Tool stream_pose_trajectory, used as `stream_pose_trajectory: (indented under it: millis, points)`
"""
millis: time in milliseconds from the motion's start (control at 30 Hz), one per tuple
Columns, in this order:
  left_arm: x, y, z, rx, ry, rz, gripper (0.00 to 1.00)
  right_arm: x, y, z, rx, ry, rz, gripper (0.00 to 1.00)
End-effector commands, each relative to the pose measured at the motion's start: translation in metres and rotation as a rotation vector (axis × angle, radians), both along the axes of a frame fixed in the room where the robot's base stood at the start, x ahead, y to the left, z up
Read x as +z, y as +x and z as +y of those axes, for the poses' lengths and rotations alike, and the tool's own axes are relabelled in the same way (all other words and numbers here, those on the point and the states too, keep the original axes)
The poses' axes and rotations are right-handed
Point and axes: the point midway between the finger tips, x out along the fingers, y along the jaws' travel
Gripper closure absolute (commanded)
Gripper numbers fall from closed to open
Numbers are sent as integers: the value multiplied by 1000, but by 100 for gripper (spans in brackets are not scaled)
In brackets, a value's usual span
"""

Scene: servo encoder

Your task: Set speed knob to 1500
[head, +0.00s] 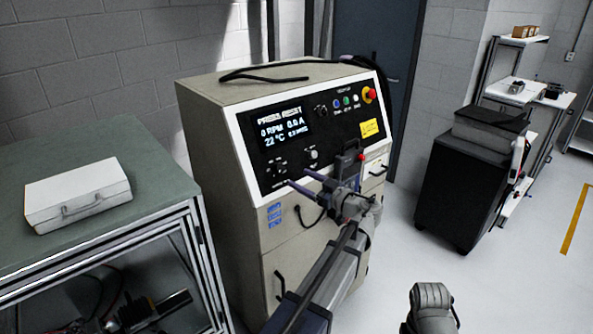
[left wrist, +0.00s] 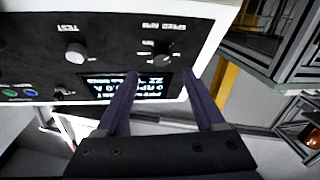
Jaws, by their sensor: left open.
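The grey test cabinet has a black front panel with a lit display (head: 283,125) reading "0 RPM" and "0.0 A". The dark speed knob (left wrist: 163,47) sits under an upside-down "SPEED RPM" label in the left wrist view. In the head view it is a small dark spot (head: 278,168) below the display, too small to read its setting. My left gripper (head: 298,178) is open and empty in front of the panel's lower part. In the left wrist view its two fingers (left wrist: 158,79) are spread, with the knob beyond and between them, apart from both.
A pale knob (left wrist: 75,53) labelled "TEST" is beside the speed knob. A red emergency button (head: 369,94) and small coloured buttons are at the panel's upper right. A bench with a white case (head: 78,193) stands at left. A black cart (head: 460,190) stands at right.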

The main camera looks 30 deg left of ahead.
Motion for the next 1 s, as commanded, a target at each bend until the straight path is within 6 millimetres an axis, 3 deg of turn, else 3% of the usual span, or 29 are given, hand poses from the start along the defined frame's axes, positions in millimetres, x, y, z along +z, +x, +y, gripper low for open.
stream_pose_trajectory:
  millis: [500, 933, 1000]
  points:
    - [-1, 17, 65, 3, -2, 4, 29, 0, 0, 0, 0, 0, 0, 50]
    - [-1, 19, 74, 1, -2, 4, 29, 0, 0, 0, 0, 0, 0, 50]
    - [-1, 19, 74, 1, -2, 4, 36, 0, 0, 0, 0, 0, 0, 50]
